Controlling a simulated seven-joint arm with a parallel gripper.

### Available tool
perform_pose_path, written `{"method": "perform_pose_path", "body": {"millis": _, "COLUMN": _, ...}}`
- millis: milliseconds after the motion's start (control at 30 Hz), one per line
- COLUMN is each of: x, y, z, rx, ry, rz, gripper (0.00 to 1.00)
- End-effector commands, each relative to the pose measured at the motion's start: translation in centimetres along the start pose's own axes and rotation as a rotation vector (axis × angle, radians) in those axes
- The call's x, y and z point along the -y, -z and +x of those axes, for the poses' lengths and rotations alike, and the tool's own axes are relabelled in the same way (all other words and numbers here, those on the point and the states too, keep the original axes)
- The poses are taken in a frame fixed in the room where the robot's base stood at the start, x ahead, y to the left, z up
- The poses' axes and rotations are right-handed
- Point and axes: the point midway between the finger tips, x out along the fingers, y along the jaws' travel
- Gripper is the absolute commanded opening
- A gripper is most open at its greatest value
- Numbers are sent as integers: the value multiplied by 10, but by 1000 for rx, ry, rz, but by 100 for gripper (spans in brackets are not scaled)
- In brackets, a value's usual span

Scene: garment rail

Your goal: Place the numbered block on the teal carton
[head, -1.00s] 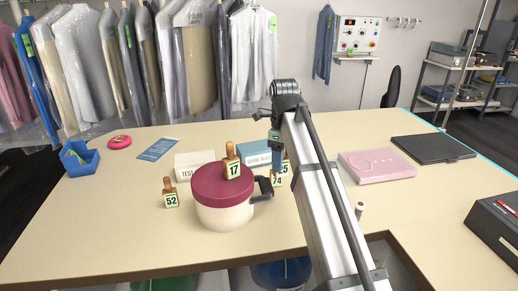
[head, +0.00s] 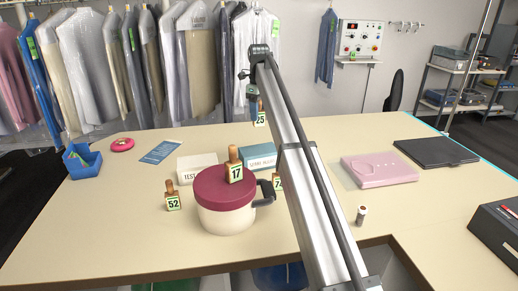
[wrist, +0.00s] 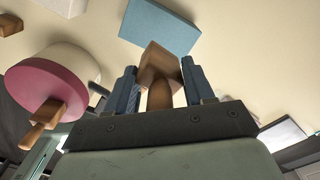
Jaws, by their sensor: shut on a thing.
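My gripper (head: 256,104) is shut on a wooden block with a green-edged label reading 25 (head: 260,119), held up in the air at the back of the table. In the wrist view the block (wrist: 162,62) sits between the two blue fingers. The teal carton (head: 262,158) lies flat on the table, below and apart from the held block; its front lettering is partly hidden by my arm. It also shows in the wrist view (wrist: 160,24), just beyond the block.
A cream pot with a maroon lid (head: 211,190) stands in front of the cartons, with block 17 (head: 235,168) on its lid. Block 52 (head: 172,198) is left of it; another block (head: 278,182) is partly behind my arm. A white carton (head: 193,170) stands left of the teal one.

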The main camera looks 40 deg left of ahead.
Motion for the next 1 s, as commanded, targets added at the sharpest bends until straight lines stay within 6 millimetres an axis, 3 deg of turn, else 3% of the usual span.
{"method": "perform_pose_path", "body": {"millis": 167, "x": -1, "y": 1, "z": 15, "rx": 0, "ry": 0, "rz": 20, "gripper": 14}}
{"method": "perform_pose_path", "body": {"millis": 433, "x": -1, "y": 2, "z": 57, "rx": 0, "ry": 0, "rz": 19, "gripper": 14}}
{"method": "perform_pose_path", "body": {"millis": 833, "x": -1, "y": 2, "z": 95, "rx": 0, "ry": 0, "rz": 18, "gripper": 13}}
{"method": "perform_pose_path", "body": {"millis": 1000, "x": -1, "y": 1, "z": 100, "rx": 1, "ry": 1, "rz": 18, "gripper": 13}}
